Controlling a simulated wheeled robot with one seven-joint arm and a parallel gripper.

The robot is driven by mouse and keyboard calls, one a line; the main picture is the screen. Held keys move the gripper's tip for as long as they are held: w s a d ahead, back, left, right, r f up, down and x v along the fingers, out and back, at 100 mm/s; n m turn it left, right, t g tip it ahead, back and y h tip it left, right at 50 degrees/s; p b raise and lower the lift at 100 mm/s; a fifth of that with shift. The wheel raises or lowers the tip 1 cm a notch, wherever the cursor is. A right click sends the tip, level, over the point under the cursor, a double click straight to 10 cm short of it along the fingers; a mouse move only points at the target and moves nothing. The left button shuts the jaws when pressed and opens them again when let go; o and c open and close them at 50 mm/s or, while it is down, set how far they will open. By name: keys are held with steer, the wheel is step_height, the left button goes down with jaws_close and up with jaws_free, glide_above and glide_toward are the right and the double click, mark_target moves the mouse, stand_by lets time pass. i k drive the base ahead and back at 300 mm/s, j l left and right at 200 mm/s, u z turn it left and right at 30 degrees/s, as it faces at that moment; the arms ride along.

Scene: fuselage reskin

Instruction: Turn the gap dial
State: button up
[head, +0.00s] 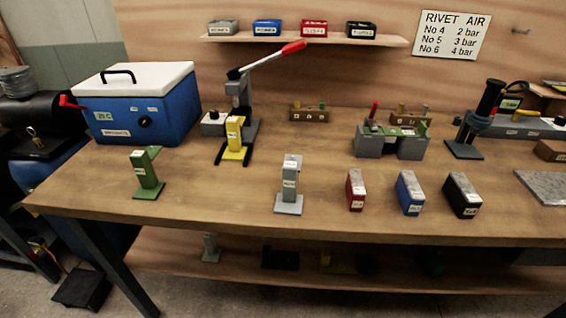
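No dial with a readable "gap" label shows in the head view. A round black knob (145,122) sits on the front of the blue box with a white lid (138,103) at the left of the bench. A small grey box (214,124) with a dark round part on top stands beside the lever press (241,98), which has a raised red-tipped handle. I cannot tell whether either round part is the gap dial. A dark upright tool (483,115) stands at the right, its details too small to read. My gripper is not in view.
On the wooden bench (250,200) stand green (146,172), yellow (234,138) and grey (290,185) stands, and red (355,190), blue (409,193) and black (461,195) blocks. A grey fixture (369,142) stands behind them. A shelf (300,39) holds small bins. The front edge is mostly clear.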

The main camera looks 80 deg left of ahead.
mark_target(214, 114)
steer(key=j+u, duration=0.15)
steer(key=u, duration=2)
steer(key=i+j+u, duration=0.35)
steer(key=j, duration=0.25)
